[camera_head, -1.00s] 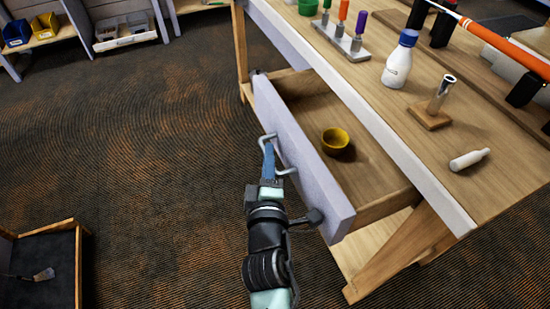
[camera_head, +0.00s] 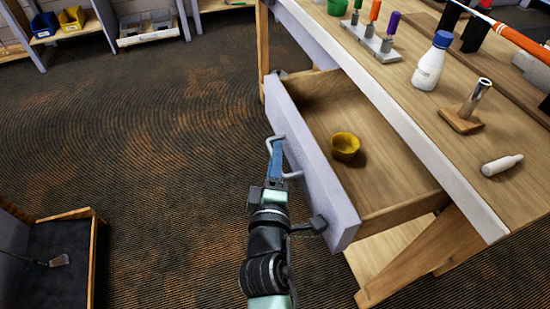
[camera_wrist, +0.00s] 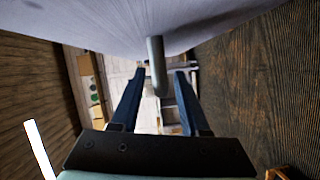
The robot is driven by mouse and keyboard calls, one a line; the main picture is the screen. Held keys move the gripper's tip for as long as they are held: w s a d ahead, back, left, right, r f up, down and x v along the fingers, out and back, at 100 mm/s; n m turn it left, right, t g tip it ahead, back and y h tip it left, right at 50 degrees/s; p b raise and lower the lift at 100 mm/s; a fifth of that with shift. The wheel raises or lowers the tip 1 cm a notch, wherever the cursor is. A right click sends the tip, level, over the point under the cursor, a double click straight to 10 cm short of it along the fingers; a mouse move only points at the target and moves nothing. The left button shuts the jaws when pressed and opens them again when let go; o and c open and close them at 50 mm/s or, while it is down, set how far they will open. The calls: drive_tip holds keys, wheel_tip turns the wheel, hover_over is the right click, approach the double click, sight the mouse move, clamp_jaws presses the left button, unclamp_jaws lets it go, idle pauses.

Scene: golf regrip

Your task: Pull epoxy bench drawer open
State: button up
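The bench drawer (camera_head: 312,155) stands well open, its pale grey front out from the bench and its wooden inside showing. A grey bar handle (camera_head: 285,152) is on the drawer front. My gripper (camera_head: 274,150) is at this handle. In the wrist view the handle (camera_wrist: 157,68) hangs between the two blue fingers of my gripper (camera_wrist: 159,80), with a gap seen on both sides, so the fingers look open around it. The drawer front (camera_wrist: 170,22) fills the top of that view. A yellow cup (camera_head: 345,146) is inside the drawer.
The workbench top (camera_head: 440,120) holds a white bottle (camera_head: 432,62), a metal tube on a wooden block (camera_head: 461,122), a small white bottle (camera_head: 501,165) and a club with an orange grip (camera_head: 510,36). A dark wood-edged box (camera_head: 55,240) is at lower left. Floor between is clear.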

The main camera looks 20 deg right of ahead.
drive_tip(key=v, duration=1.3)
drive_tip(key=shift+b, duration=0.4)
